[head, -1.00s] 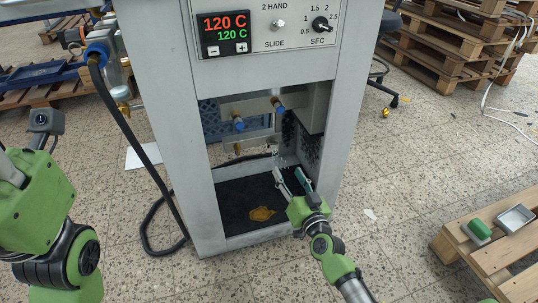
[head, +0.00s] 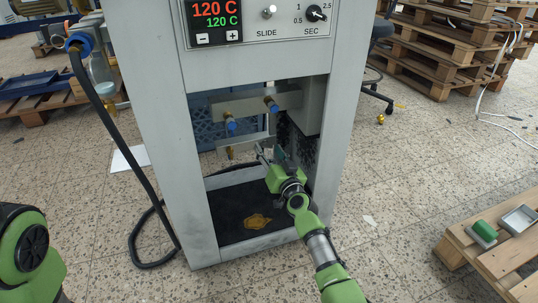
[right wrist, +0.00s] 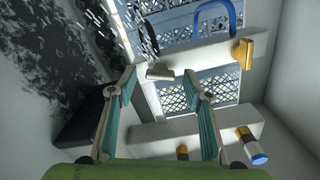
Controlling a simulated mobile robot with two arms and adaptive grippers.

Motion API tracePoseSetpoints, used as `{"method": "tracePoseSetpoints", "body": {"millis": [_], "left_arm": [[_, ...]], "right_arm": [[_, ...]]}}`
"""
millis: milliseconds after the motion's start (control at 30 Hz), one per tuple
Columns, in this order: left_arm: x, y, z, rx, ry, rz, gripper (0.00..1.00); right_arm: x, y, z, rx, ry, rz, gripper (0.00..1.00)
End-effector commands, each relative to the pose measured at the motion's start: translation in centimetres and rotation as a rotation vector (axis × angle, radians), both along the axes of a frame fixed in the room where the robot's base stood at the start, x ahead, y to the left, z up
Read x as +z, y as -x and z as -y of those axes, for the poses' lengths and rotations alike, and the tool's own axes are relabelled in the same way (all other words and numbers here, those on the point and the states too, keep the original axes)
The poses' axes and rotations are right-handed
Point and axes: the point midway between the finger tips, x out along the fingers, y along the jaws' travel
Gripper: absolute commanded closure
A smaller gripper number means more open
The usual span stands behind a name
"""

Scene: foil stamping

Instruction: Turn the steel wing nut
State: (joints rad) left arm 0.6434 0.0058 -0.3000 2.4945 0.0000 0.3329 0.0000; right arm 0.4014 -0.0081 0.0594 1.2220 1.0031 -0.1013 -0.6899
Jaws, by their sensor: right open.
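The steel wing nut appears to be the small grey piece (right wrist: 160,72) on the pale bar in the right wrist view. It sits beyond and between my right fingertips, with no clear contact. My right gripper (head: 271,154) is inside the machine's lower opening, near the lower crossbar. The right wrist view shows the right gripper (right wrist: 160,84) open, with its two teal-lined fingers apart and nothing held between them. In the head view the gripper hides the wing nut. My left gripper is out of view.
A brass piece (right wrist: 243,53) sits on the same bar, to the right. The machine's side posts (head: 177,160) frame the opening. A yellow emblem (head: 257,222) lies on the dark floor panel. A black hose (head: 112,125) hangs at left.

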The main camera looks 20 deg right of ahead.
Motion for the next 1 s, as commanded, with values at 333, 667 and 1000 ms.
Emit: {"method": "tracePoseSetpoints", "body": {"millis": [333, 667, 1000], "left_arm": [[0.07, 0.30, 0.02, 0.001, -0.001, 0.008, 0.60], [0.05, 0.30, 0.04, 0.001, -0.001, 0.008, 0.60], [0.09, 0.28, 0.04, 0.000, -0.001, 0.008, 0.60]], "right_arm": [[0.07, -0.46, -0.06, 0.000, 0.000, 0.000, 0.54], [0.06, -0.44, -0.04, 0.000, -0.001, 0.000, 0.93], [0.05, -0.43, -0.01, 0.000, -0.084, -0.003, 0.93]]}}
